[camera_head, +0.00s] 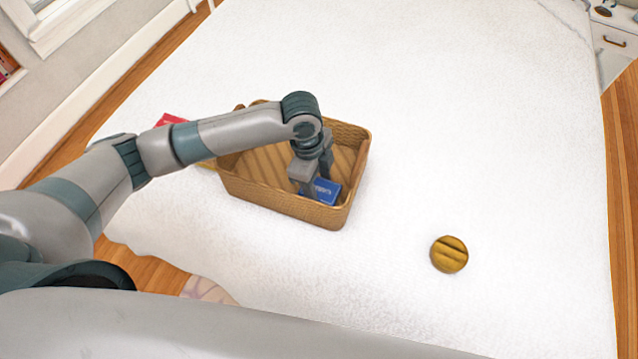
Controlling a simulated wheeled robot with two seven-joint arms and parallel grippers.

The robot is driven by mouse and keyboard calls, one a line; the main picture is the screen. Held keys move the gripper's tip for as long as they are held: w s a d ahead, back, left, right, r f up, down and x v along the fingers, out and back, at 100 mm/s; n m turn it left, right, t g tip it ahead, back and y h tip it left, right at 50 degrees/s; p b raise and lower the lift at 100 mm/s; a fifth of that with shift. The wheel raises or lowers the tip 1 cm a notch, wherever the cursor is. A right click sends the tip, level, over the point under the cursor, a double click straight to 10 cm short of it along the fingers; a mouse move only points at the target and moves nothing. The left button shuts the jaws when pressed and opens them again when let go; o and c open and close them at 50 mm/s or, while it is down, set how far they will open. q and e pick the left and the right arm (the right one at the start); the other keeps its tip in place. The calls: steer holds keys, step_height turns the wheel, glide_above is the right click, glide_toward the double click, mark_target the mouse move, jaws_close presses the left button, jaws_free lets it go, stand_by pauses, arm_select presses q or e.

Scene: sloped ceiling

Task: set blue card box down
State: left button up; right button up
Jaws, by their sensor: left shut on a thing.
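The blue card box (326,191) is small with pale lettering. It shows inside the wicker basket (290,206), near the basket's front right corner. My left gripper (316,183) reaches down into the basket and is shut on the blue card box. The fingers hide part of the box, and I cannot tell whether the box touches the basket floor. My right gripper is not in view.
A red object (171,119) lies behind my left arm, left of the basket. A round brown-yellow item (449,254) lies to the right on the white bed-like surface (480,130). The surface around it is clear. A white cabinet (615,45) stands at the top right.

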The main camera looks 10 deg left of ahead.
arm_select(q)
steer(key=o, duration=0.9)
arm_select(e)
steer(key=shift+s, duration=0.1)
arm_select(q)
steer(key=shift+r, duration=0.1)
steer(key=shift+a+r, duration=0.1)
steer(key=shift+r, duration=0.45)
steer(key=r, duration=0.3)
steer(key=a+r+b, duration=0.1)
steer(key=r, duration=0.6)
steer(key=shift+w+a+r+b, duration=0.15)
steer(key=shift+a+r+b, duration=0.15)
steer(key=shift+r+b, duration=0.1)
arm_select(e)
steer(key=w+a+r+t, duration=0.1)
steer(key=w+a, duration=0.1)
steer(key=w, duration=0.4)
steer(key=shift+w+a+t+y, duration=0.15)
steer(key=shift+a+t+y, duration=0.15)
